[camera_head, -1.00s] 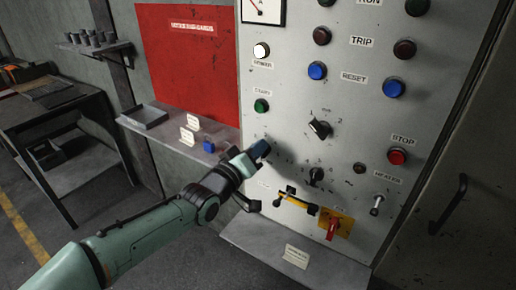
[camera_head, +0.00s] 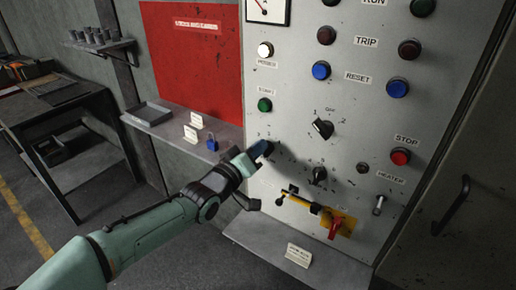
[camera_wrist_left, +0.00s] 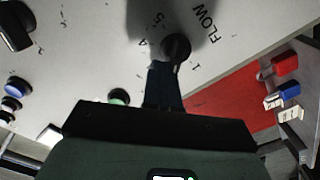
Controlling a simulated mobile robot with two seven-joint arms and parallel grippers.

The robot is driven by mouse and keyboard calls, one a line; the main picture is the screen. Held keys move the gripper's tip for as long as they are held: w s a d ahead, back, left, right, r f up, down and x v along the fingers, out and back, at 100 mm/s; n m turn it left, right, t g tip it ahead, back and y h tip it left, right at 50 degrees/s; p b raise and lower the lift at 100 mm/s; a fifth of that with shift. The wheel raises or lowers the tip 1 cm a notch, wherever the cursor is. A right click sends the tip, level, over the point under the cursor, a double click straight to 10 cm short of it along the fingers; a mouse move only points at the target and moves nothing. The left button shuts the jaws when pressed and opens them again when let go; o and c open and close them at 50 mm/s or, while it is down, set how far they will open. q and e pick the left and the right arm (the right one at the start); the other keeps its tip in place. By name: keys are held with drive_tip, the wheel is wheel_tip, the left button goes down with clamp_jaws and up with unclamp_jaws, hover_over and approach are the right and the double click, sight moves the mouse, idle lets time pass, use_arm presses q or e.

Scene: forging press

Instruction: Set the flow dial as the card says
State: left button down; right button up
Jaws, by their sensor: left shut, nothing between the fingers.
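The flow dial (camera_wrist_left: 176,47) is a small black knob beside the word FLOW, with numbers such as 1, 4 and 5 around it, in the left wrist view. Which number it points at is unclear. My left gripper (camera_wrist_left: 166,72) is shut and empty, its dark fingertips right at the knob's near edge; I cannot tell whether they touch. In the head view the left gripper (camera_head: 263,149) is at the panel's left side and hides the dial. My right gripper is not in view.
A blue padlock (camera_head: 212,143) is on the left shelf. A red board (camera_head: 193,60) hangs above it.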

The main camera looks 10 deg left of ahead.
use_arm(q)
drive_tip(key=shift+w+a+f, duration=0.1)
drive_tip(key=shift+a+f, duration=0.15)
drive_tip(key=shift+f, duration=0.2)
drive_tip(key=shift+w+a+f, duration=0.1)
drive_tip(key=shift+a+f, duration=0.15)
drive_tip(key=shift+f, duration=0.2)
idle(1.1)
drive_tip(key=r+p+v, duration=0.1)
drive_tip(key=p+v, duration=0.1)
drive_tip(key=v, duration=0.6)
drive_tip(key=shift+s, duration=0.2)
idle(0.4)
drive_tip(key=shift+a+r, duration=0.1)
drive_tip(key=shift+r, duration=0.05)
